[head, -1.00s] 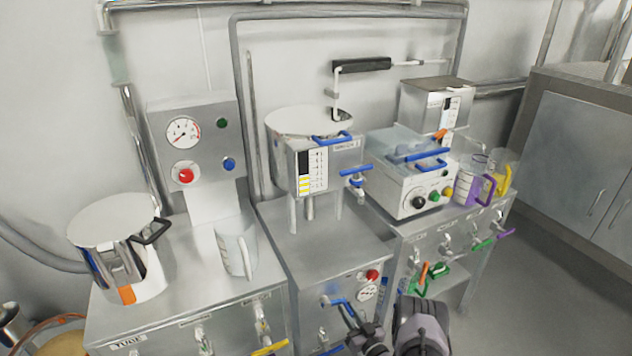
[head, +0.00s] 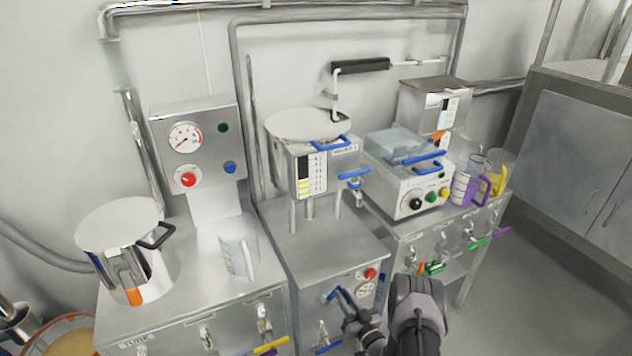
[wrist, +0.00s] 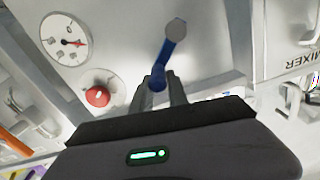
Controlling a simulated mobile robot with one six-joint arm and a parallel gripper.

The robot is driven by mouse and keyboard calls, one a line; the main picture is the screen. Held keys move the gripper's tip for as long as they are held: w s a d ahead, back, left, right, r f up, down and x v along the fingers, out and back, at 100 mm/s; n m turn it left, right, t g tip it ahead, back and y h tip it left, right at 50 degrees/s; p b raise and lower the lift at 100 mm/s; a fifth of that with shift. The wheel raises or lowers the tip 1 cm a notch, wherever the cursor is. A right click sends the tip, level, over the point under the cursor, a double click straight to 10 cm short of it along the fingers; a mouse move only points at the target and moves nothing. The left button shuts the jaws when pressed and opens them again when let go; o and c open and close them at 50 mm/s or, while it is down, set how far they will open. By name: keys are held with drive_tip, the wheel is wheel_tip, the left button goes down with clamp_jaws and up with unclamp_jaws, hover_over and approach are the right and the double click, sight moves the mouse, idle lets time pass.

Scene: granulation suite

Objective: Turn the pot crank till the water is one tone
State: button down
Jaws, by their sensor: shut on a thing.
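The blue crank (head: 336,294) sits on the front of the steel cabinet under the square tank. It also shows in the wrist view (wrist: 169,45), its arm running from a round grey hub down to the blue grip. My gripper (wrist: 160,86) is shut on that grip. In the head view my gripper (head: 349,312) is at the crank, in front of the cabinet. The square tank (head: 343,166) stands on legs above, with a pale round cover, a level gauge and a blue tap. I cannot see any water inside it or tell its tone.
A red knob (wrist: 97,96) and a dial gauge (wrist: 65,40) are close beside the crank. A boxed unit (head: 405,190) and the purple-handled jug (head: 468,184) are at right. Floor at right is clear.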

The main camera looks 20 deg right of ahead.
drive_tip(key=shift+a+r, duration=0.5)
drive_tip(key=shift+a, duration=0.05)
drive_tip(key=shift+f+b, duration=0.35)
drive_tip(key=shift+b, duration=0.4)
drive_tip(key=d+f+b, duration=0.1)
drive_tip(key=b, duration=0.1)
drive_tip(key=shift+d+f+b, duration=0.3)
drive_tip(key=shift+f+b, duration=0.05)
drive_tip(key=shift+d, duration=0.15)
drive_tip(key=shift+f+b, duration=0.9)
drive_tip(key=shift+f, duration=2.4)
drive_tip(key=d+r+p, duration=0.3)
drive_tip(key=r+p, duration=0.1)
drive_tip(key=r, duration=0.5)
drive_tip(key=shift+d+r, duration=0.2)
drive_tip(key=shift+r, duration=0.2)
drive_tip(key=c, duration=1.7)
unclamp_jaws()
drive_tip(key=shift+w, duration=0.1)
